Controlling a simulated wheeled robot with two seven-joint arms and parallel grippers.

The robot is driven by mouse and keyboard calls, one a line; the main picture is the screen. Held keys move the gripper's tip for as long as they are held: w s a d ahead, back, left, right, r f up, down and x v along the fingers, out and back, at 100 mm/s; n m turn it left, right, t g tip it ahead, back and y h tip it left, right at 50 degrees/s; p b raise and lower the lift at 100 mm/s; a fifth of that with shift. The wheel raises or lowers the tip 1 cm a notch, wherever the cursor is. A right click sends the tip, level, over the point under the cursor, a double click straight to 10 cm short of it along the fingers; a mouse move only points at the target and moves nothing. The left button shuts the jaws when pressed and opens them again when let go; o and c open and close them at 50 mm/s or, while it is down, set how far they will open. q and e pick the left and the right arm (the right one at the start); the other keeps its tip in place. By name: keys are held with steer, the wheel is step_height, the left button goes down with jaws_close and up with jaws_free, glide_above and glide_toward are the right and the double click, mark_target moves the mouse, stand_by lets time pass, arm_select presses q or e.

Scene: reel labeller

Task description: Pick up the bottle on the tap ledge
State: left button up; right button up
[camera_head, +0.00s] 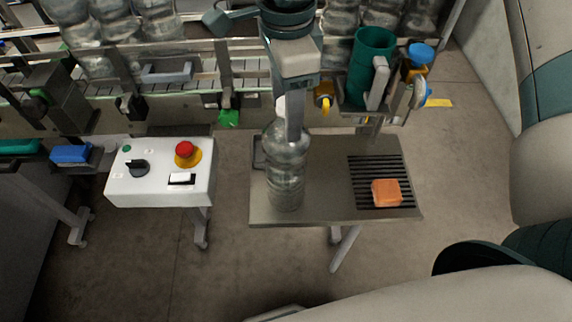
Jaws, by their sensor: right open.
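A clear plastic bottle (286,182) with a pale cap stands upright on the left part of the grey steel tap ledge (328,208). My right gripper (294,136) points down at the bottle's upper part. One grey finger shows in front of the neck and shoulder, just right of the cap; the other finger cannot be made out. The jaws are open, and I cannot tell whether they touch the bottle. My left gripper is out of view.
A black drain grate (366,169) with an orange sponge (386,193) is on the ledge's right side. A white control box (145,190) with a red button stands left. Behind are a conveyor with several bottles and a green cylinder (371,60).

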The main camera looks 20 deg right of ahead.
jaws_close()
steer(key=shift+s+f, duration=0.1)
steer(key=shift+s, duration=0.1)
stand_by(1.1)
